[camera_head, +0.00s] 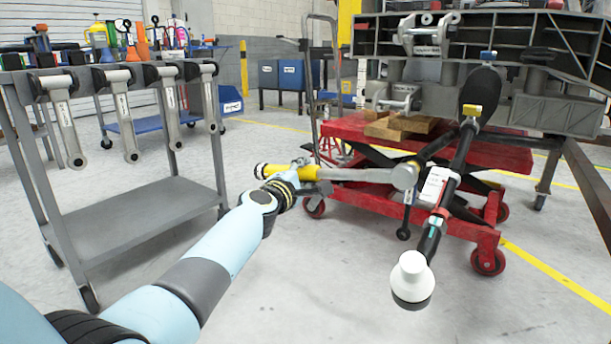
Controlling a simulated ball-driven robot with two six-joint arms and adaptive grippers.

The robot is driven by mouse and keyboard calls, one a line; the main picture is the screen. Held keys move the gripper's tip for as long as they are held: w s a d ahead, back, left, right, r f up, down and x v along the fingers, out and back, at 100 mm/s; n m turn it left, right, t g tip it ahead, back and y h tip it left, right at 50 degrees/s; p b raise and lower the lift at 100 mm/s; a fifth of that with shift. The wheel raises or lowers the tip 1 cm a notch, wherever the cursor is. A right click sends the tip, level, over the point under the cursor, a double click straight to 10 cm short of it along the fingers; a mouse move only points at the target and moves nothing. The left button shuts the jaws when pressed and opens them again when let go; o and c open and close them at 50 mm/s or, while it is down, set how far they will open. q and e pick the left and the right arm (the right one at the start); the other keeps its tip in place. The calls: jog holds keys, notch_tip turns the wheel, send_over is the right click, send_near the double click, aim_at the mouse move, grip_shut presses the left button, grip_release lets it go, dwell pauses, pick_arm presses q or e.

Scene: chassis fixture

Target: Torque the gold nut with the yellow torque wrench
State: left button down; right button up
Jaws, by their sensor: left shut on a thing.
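My left gripper (300,184) is shut on the yellow torque wrench (275,170), near its handle. The wrench has a yellow grip with a black end and a grey shaft that runs right, about level. Its grey head (405,176) is at the black strut assembly (468,140) under the chassis fixture (450,45). I cannot tell whether the head is seated on a nut. The gold nut is not clearly visible; the wrench head may hide it. Yellow pieces (471,110) show on the strut. My right gripper is not in view.
A red lift cart (350,125) with wooden blocks (400,125) stands under the fixture. A grey cart (140,215) with several hanging grey arms stands at the left. A white cylinder (411,276) is at the strut's lower end. The floor at the front centre is clear.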

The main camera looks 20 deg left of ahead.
pick_arm(q)
jog(key=shift+s+a+r+p, duration=0.15)
jog(key=shift+s+a, duration=0.05)
jog(key=shift+s, duration=0.3)
jog(key=shift+s+a+r+p, duration=0.1)
jog(key=shift+s+a+p, duration=0.05)
jog(key=shift+s, duration=0.3)
jog(key=shift+s+a+p, duration=0.15)
jog(key=shift+s+a, duration=0.15)
jog(key=shift+s, duration=0.45)
jog(key=shift+s+a+p, duration=0.2)
jog(key=shift+s+a, duration=0.05)
jog(key=shift+s, duration=0.55)
jog(key=shift+s+a+p, duration=0.15)
jog(key=shift+s+a, duration=0.15)
jog(key=shift+s, duration=0.45)
